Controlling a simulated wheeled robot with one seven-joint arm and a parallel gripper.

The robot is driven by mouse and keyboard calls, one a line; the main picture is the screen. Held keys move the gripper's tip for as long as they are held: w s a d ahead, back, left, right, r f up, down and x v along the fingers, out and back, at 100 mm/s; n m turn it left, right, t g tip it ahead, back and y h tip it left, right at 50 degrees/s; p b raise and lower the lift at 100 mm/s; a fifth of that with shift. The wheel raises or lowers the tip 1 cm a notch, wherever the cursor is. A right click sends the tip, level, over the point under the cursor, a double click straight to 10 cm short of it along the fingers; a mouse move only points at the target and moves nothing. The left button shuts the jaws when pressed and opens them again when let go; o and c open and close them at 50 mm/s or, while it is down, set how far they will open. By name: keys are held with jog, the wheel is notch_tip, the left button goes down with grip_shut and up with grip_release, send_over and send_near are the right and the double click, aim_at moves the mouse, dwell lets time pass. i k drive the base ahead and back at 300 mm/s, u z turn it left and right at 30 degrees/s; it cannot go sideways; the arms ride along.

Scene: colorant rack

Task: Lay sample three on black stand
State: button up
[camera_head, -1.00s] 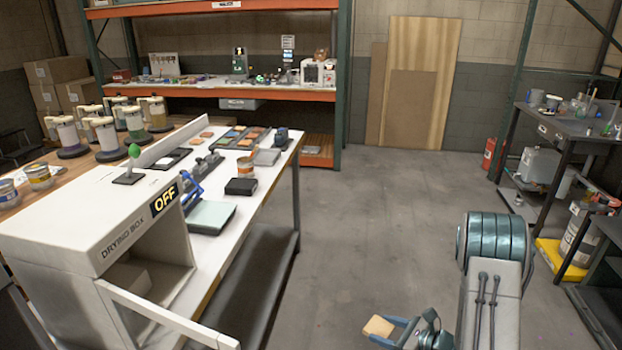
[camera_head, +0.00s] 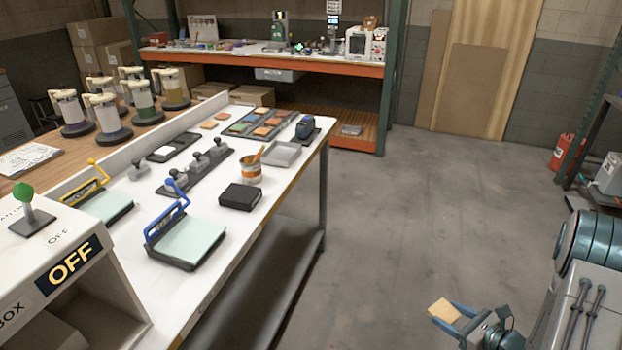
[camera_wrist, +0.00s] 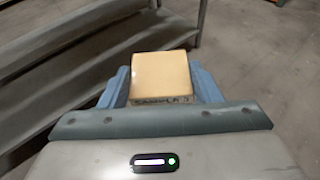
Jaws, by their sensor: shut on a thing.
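My gripper (camera_head: 453,315) is shut on a tan square sample block (camera_head: 444,311) and holds it over the open floor, right of the white table. In the wrist view the block (camera_wrist: 161,75) sits between the blue fingers, with a dark printed label on its near edge that seems to read sample 3. A small black block-like stand (camera_head: 240,197) lies on the white table near its right edge, apart from my gripper. The stand is not in the wrist view.
The drying box (camera_head: 100,290) stands at the near left. The floor right of the table is clear.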

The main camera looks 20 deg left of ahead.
aim_at(245, 193)
jog(key=u, duration=0.6)
jog(key=i, duration=0.7)
jog(key=u, duration=0.7)
